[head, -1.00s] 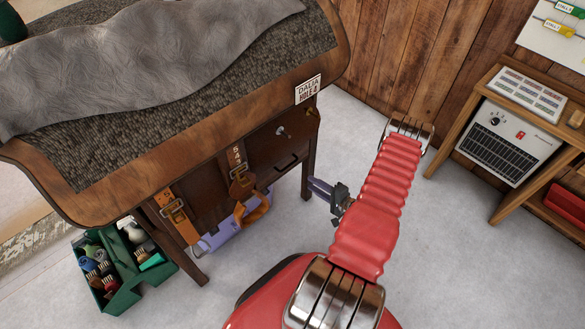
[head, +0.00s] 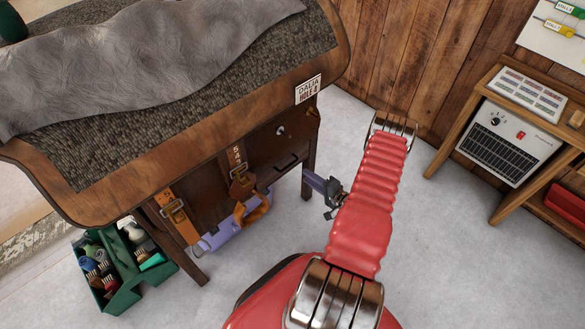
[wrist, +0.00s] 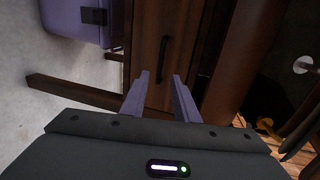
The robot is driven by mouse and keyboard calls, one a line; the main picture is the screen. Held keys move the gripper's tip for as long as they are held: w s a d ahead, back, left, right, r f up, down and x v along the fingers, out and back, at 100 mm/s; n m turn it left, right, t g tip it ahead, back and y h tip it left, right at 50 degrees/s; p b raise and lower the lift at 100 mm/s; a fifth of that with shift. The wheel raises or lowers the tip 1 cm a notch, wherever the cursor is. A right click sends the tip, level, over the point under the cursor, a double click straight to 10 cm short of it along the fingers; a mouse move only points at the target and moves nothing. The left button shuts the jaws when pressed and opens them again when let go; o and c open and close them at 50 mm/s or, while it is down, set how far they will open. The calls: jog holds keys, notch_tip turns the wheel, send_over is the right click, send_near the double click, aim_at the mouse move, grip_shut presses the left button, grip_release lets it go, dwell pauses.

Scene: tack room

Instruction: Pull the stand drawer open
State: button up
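The wooden stand (head: 165,140) fills the left of the head view. Its drawer front (wrist: 150,25) has a slim dark bar handle (wrist: 163,58), which also shows in the head view (head: 287,161). The drawer looks shut. My gripper (wrist: 158,76) has two purple fingers, spread apart with nothing between them. In the wrist view the handle lies just beyond the fingertips, roughly between them, with a gap. In the head view my gripper (head: 308,178) is just right of the stand's leg, lower than the handle.
Leather straps with buckles (head: 240,178) hang on the stand's front. A purple box (head: 222,234) sits under it, and a green brush tote (head: 125,265) stands at its left. A wooden shelf (head: 475,110) with a heater is at the right. The floor between is clear.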

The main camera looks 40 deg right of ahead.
jog(key=x, duration=1)
jog(key=shift+c, duration=0.4)
grip_shut()
jog(key=shift+s+a+f, duration=0.1)
jog(key=shift+s, duration=0.05)
